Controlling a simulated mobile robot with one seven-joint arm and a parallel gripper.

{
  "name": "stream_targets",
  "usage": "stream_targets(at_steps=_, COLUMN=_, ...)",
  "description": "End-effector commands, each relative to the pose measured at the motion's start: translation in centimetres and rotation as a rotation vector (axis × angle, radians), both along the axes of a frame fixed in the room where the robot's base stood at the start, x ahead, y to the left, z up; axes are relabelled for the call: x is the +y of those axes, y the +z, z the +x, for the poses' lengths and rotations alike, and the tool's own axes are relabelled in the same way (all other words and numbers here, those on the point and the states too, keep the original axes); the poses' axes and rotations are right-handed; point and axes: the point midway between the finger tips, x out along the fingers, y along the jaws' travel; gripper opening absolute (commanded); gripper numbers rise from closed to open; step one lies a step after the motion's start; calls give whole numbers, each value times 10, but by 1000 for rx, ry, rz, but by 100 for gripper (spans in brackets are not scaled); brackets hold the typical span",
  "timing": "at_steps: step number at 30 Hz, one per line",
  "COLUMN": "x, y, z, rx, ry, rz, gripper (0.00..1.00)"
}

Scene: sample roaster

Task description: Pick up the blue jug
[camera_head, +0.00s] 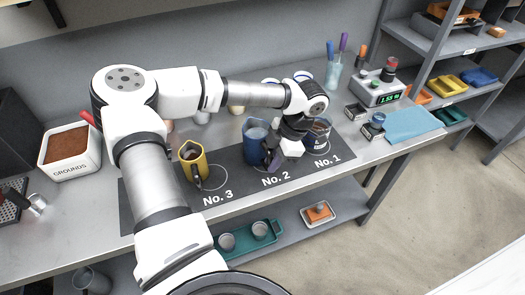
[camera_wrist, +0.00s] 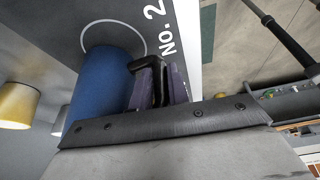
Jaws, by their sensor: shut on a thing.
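The blue jug (camera_head: 255,138) is at the No. 2 place on the dark mat, upright, with dark contents. In the wrist view its blue side (camera_wrist: 98,88) fills the left of centre, and its black handle (camera_wrist: 143,65) points toward my fingers. My gripper (camera_head: 273,158) is at the jug's handle side, and in the wrist view my gripper (camera_wrist: 158,84) is shut on the handle. The printed circle shows partly beside the jug's base. I cannot tell whether the base touches the mat.
A yellow jug (camera_head: 194,163) stands at No. 3. A dark blue vessel (camera_head: 318,132) at No. 1 is partly hidden by my arm. The white grounds bin (camera_head: 70,163) is at the left; a scale (camera_head: 378,90) and blue cloth (camera_head: 412,124) are at the right.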

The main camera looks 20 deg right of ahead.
Motion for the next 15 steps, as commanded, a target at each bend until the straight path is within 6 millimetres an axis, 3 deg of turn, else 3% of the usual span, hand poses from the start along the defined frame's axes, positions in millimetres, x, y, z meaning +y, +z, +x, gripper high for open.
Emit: stream_targets(at_steps=15, x=0, y=12, z=1, rx=-3, ry=1, rz=0, gripper=0)
